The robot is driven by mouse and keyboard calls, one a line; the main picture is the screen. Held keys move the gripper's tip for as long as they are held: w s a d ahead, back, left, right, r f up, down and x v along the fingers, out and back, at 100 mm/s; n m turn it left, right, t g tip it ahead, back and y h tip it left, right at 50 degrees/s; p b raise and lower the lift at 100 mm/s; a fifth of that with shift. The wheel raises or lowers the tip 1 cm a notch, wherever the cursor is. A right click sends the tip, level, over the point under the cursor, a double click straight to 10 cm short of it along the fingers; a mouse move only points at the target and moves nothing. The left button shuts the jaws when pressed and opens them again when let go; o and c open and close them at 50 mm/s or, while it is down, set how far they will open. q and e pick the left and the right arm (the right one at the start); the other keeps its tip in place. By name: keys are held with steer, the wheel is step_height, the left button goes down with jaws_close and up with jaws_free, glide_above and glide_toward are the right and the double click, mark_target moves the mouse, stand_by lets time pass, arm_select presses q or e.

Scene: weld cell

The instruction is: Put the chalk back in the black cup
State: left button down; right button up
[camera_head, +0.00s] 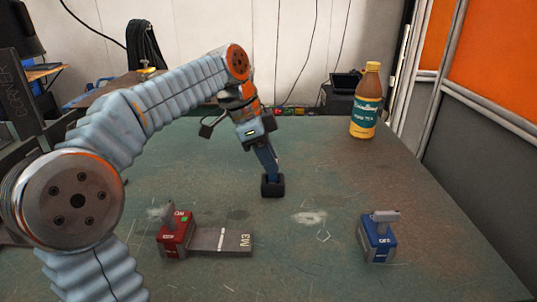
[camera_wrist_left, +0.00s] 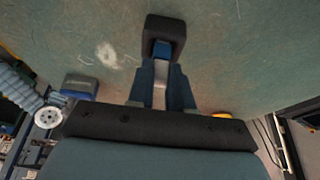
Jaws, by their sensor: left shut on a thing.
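The black cup (camera_head: 272,188) stands on the green table, a small square block-like holder with an opening on top. My left gripper (camera_head: 271,170) points down directly over it, with its fingertips at the cup's mouth. In the left wrist view my left gripper (camera_wrist_left: 161,84) is shut on the chalk, a pale stick (camera_wrist_left: 159,74) with a blue part at its far end. That end lies over or inside the opening of the black cup (camera_wrist_left: 152,28). How deep it reaches is hidden. My right gripper is not in view.
A blue switch block (camera_head: 378,241) sits front right. A bottle (camera_head: 366,104) stands at the back right.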

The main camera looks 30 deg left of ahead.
arm_select(q)
steer(key=shift+f, duration=0.4)
stand_by(0.6)
steer(key=c, duration=0.9)
jaws_free()
steer(key=shift+c, duration=0.2)
steer(key=p+v, duration=0.1)
steer(key=v, duration=1.2)
steer(key=shift+r+p, duration=0.4)
steer(key=shift+s, duration=0.1)
